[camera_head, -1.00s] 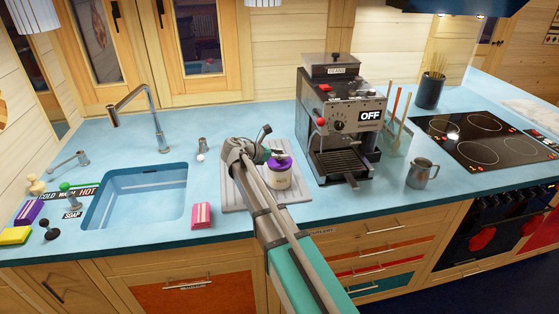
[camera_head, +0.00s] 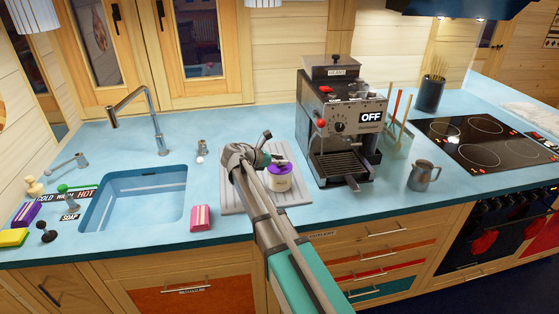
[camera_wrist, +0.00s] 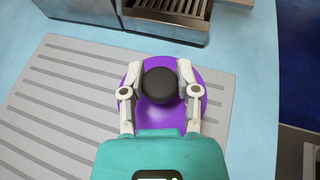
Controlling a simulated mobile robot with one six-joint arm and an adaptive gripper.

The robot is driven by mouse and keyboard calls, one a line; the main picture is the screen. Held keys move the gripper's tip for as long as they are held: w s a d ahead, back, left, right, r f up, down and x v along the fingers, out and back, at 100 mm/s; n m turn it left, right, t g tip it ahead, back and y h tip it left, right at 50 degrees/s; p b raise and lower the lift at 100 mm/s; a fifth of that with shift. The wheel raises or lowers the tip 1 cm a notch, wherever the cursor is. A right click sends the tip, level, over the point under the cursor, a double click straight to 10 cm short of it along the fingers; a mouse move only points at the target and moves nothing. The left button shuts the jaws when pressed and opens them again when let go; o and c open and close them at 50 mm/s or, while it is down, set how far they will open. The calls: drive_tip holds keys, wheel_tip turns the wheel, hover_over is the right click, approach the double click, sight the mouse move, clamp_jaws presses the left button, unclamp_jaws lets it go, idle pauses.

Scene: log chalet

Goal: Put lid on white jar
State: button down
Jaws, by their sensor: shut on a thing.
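The white jar (camera_head: 280,184) stands upright on the ribbed grey drainboard, left of the coffee machine. The purple lid (camera_head: 279,169) with a black knob is at the jar's mouth, roughly level and centred. I see no clear gap between lid and jar, but cannot tell whether it is fully seated. My gripper (camera_head: 280,159) is above it, shut on the lid's knob. In the wrist view my gripper (camera_wrist: 158,82) has one finger on each side of the black knob, and the purple lid (camera_wrist: 160,118) spreads below, hiding the jar.
The coffee machine (camera_head: 340,125) stands close to the right of the jar, with a metal pitcher (camera_head: 422,176) further right. A pink sponge (camera_head: 201,217) lies near the counter's front edge. The sink (camera_head: 135,198) and tap (camera_head: 150,115) are to the left.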

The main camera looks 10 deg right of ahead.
drive_tip(key=shift+c, duration=1.8)
unclamp_jaws()
drive_tip(key=shift+r, duration=0.15)
drive_tip(key=shift+r+p, duration=0.35)
drive_tip(key=shift+p, duration=0.25)
drive_tip(key=shift+a+r, duration=0.2)
drive_tip(key=shift+r, duration=0.1)
drive_tip(key=p+v, duration=0.4)
drive_tip(key=v, duration=0.7)
drive_tip(key=shift+a+p, duration=0.25)
drive_tip(key=shift+p, duration=0.05)
drive_tip(key=shift+s, duration=0.2)
